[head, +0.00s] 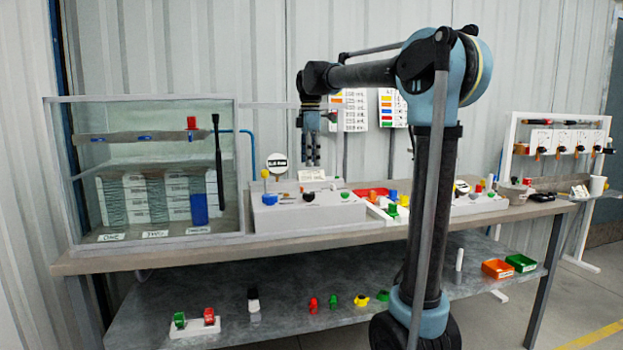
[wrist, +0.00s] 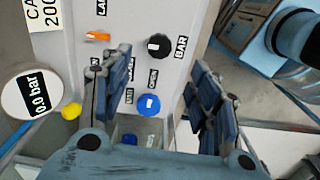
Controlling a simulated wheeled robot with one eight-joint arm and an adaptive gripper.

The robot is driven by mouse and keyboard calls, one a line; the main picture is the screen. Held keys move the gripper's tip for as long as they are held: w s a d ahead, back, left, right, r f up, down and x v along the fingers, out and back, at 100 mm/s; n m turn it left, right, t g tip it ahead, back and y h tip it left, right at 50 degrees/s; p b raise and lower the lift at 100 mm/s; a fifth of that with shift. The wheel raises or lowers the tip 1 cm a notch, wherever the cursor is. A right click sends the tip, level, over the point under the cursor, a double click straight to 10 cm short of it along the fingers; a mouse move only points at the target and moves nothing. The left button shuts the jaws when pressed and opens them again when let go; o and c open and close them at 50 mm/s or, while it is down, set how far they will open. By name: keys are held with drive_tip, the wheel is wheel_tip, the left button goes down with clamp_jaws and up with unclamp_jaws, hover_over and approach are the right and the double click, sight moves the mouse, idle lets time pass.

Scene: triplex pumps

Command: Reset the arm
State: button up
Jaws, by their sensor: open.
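My arm rises in front of the bench and bends left at the top. My gripper (head: 313,152) hangs down over the left grey control box (head: 310,213), with a visible gap above it. In the wrist view my gripper (wrist: 158,75) has its fingers spread wide with nothing held between them. A black knob (wrist: 159,46) and a blue knob (wrist: 149,105) show on the panel in the space between the fingers. An orange lever (wrist: 98,37) and a yellow knob (wrist: 71,110) lie left of them. A round gauge (wrist: 31,92) reads about 0.0 bar.
A clear tank (head: 140,165) stands on the bench's left. Coloured knobs and a second control box (head: 480,203) are to the right. The lower shelf (head: 285,295) holds small coloured parts, an orange bin (head: 497,268) and a green bin (head: 520,262). A white rack (head: 560,140) stands far right.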

drive_tip(key=s+d+f+m, duration=0.5)
drive_tip(key=s+d+f, duration=0.1)
drive_tip(key=s+d, duration=0.25)
drive_tip(key=s+d+f+m, duration=0.4)
drive_tip(key=s+f+m, duration=0.1)
drive_tip(key=s+f, duration=0.3)
drive_tip(key=s+d+f+m+t, duration=0.1)
drive_tip(key=s+d+f+m, duration=0.3)
drive_tip(key=s+f, duration=0.3)
drive_tip(key=s+d+f+m+t, duration=0.1)
drive_tip(key=s+d+f+m, duration=0.4)
drive_tip(key=s+f, duration=0.3)
wheel_tip(320, 180, down, 5)
drive_tip(key=shift+s+r+m, duration=0.2)
drive_tip(key=shift+s+m, duration=0.15)
drive_tip(key=shift+m, duration=0.35)
drive_tip(key=shift+w+f, duration=0.2)
drive_tip(key=shift+w, duration=0.25)
drive_tip(key=shift+o, duration=0.5)
idle(0.5)
